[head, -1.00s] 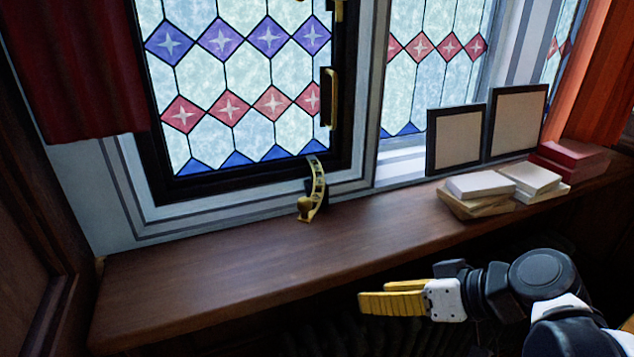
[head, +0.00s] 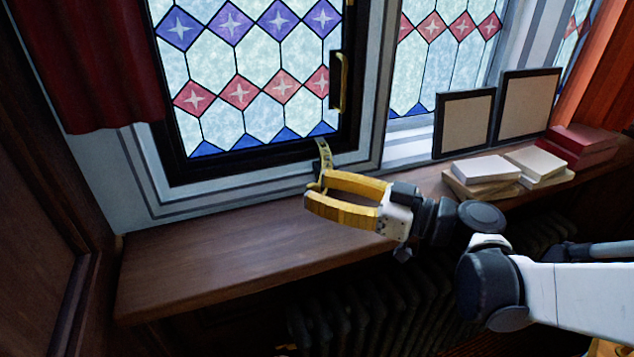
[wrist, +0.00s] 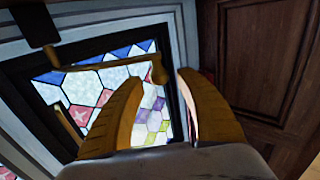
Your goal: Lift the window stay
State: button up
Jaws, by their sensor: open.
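The window stay (head: 325,157) is a curved brass bar with holes, at the bottom of the leaded window's dark frame (head: 255,165). In the head view, my yellow gripper (head: 316,190) hides its lower end. In the wrist view the stay (wrist: 110,62) crosses the upper left, its knob end (wrist: 158,72) appearing between my open fingertips (wrist: 161,78). The fingers are not closed on it; whether either touches it I cannot tell. My gripper is above the sill and reaches in from the right.
The wooden sill (head: 200,270) is clear at left. Books (head: 487,168) and two dark-framed panels (head: 464,125) stand at right. A brass window handle (head: 340,82) is above the stay. A red curtain (head: 95,70) hangs at left, and a radiator (head: 370,315) is below.

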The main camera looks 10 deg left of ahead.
jog(key=shift+x, duration=0.95)
grip_shut()
jog(key=w+a+r+m+g+h+p, duration=0.1)
jog(key=w+a+r+m+h+p, duration=0.1)
jog(key=r+p, duration=0.7)
jog(key=shift+w+m+h+p, duration=0.55)
jog(key=shift+m+h+p, duration=0.05)
jog(key=shift+d+r, duration=0.1)
grip_release()
